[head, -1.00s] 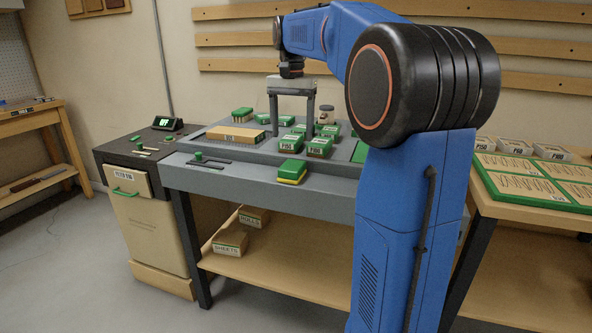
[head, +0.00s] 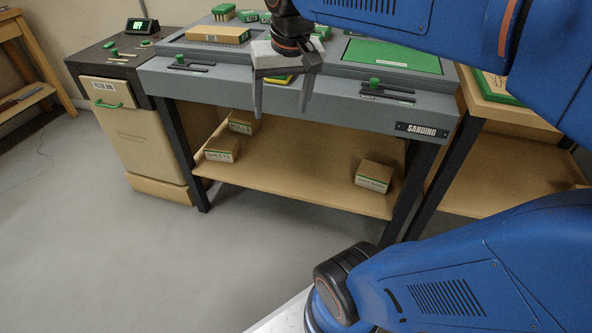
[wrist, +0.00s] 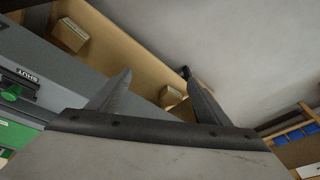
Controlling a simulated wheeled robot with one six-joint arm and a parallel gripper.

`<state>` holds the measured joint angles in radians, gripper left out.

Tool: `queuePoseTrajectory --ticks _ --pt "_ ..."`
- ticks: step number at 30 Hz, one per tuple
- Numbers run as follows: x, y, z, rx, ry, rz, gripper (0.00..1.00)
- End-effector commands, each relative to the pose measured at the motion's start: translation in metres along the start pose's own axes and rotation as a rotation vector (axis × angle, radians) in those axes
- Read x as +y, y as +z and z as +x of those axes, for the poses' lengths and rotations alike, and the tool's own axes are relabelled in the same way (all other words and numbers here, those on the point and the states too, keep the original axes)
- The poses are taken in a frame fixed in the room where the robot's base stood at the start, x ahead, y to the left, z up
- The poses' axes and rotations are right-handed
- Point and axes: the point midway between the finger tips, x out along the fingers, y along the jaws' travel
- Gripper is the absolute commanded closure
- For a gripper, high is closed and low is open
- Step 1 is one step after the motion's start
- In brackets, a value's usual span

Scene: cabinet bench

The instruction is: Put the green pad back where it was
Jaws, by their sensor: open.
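A green-topped block with a yellow lower layer (head: 276,80), likely the green pad, lies on the front of the grey sanding bench (head: 330,104). In the head view it is mostly hidden behind my gripper (head: 282,112). My gripper is open and empty, its fingers pointing down in front of the bench edge, apart from the block as far as I can tell. In the wrist view my gripper (wrist: 158,76) has its fingers spread with nothing between them, and the block is not visible there.
A flat green sheet (head: 395,55) lies on the bench's right part. Green-knobbed sliders (head: 374,84) sit along the front ledge. A cardboard-coloured block (head: 218,34) is at the back left. Boxes (head: 222,149) stand on the lower shelf (head: 290,175). The floor in front is clear.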

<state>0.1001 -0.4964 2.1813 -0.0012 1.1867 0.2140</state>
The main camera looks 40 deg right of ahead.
Motion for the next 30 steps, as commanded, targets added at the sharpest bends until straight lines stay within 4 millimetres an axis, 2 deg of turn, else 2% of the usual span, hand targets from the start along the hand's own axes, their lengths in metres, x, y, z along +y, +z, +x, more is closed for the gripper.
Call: queuePoseTrajectory --ticks 1,6,12,18,30 --pt "0.000 0.020 0.007 0.017 -0.008 -0.039 0.29" --pt "0.001 0.075 0.037 0.073 -0.029 -0.167 0.29" --pt "0.004 0.118 0.067 0.124 -0.045 -0.274 0.29" --pt "0.005 0.132 0.078 0.141 -0.050 -0.311 0.29" --pt "0.005 0.132 0.078 0.140 -0.050 -0.311 0.29"
